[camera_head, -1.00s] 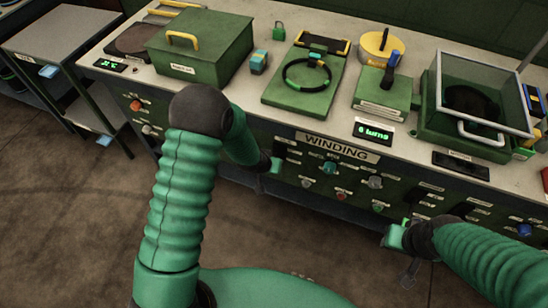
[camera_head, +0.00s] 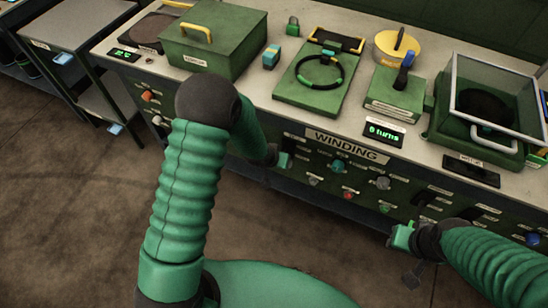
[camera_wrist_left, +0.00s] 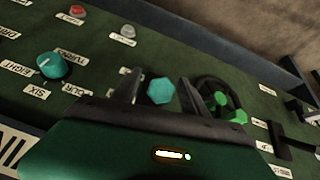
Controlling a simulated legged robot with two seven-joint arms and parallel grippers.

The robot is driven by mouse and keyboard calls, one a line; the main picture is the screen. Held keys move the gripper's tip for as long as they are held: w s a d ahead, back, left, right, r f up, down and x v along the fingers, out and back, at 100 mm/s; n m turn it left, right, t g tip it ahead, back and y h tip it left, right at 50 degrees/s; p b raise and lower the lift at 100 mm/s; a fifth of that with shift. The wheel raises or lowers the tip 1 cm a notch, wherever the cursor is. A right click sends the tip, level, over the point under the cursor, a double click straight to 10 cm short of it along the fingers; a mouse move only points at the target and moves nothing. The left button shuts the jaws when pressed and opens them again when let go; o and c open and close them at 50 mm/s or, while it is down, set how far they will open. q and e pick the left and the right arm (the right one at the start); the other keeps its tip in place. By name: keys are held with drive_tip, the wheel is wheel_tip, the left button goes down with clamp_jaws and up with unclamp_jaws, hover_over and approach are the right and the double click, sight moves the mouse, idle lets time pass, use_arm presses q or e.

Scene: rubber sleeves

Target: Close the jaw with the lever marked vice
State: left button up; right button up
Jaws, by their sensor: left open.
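No label reading "vice" is legible in either view, so I cannot tell which lever it is. A dark upright lever (camera_head: 404,70) with a blue part stands on a green block (camera_head: 393,95) on the bench; the block's label is too small to read. In the left wrist view, a black lever-like part (camera_wrist_left: 292,140) is at the right of the panel. My left gripper (camera_head: 284,159) is in front of the control panel, left of the WINDING sign. Its open fingers show in the wrist view (camera_wrist_left: 159,98), with a teal hexagonal knob between them in the picture. My right gripper (camera_head: 403,238) is low before the panel; its fingers are unclear.
The green panel carries a teal selector knob (camera_wrist_left: 55,66), a red button (camera_wrist_left: 77,12) and a black handwheel with green parts (camera_wrist_left: 220,96). On the bench are a green lidded box (camera_head: 212,45), a ring on a green plate (camera_head: 320,72) and a clear-topped box (camera_head: 490,100).

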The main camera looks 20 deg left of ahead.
use_arm(q)
drive_tip(key=p+v, duration=0.3)
drive_tip(key=v, duration=1.2)
drive_tip(key=shift+r+p, duration=0.2)
drive_tip(key=shift+p, duration=0.1)
